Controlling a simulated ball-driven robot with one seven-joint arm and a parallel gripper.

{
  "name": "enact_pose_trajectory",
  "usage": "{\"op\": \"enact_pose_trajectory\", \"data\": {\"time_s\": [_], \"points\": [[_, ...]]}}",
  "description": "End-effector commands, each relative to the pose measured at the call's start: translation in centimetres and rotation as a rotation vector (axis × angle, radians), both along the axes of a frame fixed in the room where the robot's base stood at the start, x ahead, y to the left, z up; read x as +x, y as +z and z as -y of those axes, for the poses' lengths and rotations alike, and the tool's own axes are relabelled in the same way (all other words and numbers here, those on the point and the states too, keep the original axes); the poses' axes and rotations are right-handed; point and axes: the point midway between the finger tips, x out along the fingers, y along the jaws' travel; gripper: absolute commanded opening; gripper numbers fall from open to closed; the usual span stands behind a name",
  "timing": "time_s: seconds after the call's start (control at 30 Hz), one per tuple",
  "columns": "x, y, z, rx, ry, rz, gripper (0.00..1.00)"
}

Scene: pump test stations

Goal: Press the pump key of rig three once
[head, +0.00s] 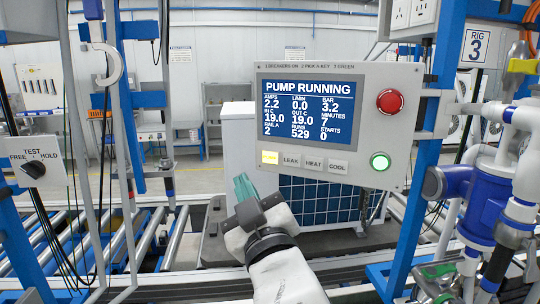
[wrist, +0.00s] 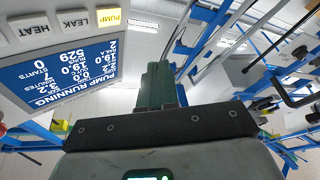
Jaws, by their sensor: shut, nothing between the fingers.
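The rig's grey control panel (head: 370,80) has a blue screen (head: 308,108) reading PUMP RUNNING. Below it the pump key (head: 270,157) is lit yellow, left of the LEAK, HEAT and COOL keys. In the wrist view the pump key (wrist: 109,17) is yellow and reads PUMP. A sign (head: 478,45) reading RIG 3 hangs at the upper right. My gripper (head: 242,186) is shut and empty, just below and left of the pump key, apart from it. Its green fingertips (wrist: 156,72) show in the wrist view, to the right of the key.
A red button (head: 390,101) and a lit green button (head: 380,161) sit on the panel's right side. A TEST switch (head: 34,169) is at the far left. Blue posts, hanging cables and a blue pump (head: 483,205) flank the panel. A roller conveyor (head: 145,240) runs below.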

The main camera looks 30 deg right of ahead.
Motion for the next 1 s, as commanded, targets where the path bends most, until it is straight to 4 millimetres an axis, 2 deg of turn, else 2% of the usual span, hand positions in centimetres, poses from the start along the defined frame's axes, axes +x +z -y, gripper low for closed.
{"op": "enact_pose_trajectory", "data": {"time_s": [0.1, 0.57, 1.0], "points": [[0.0, 0.7, -0.2, -0.003, 0.001, 0.018, 0.00], [0.4, 0.8, 0.2, -0.004, 0.001, 0.017, 0.00], [3.9, 0.9, 4.3, -0.002, 0.000, 0.017, 0.00]]}}
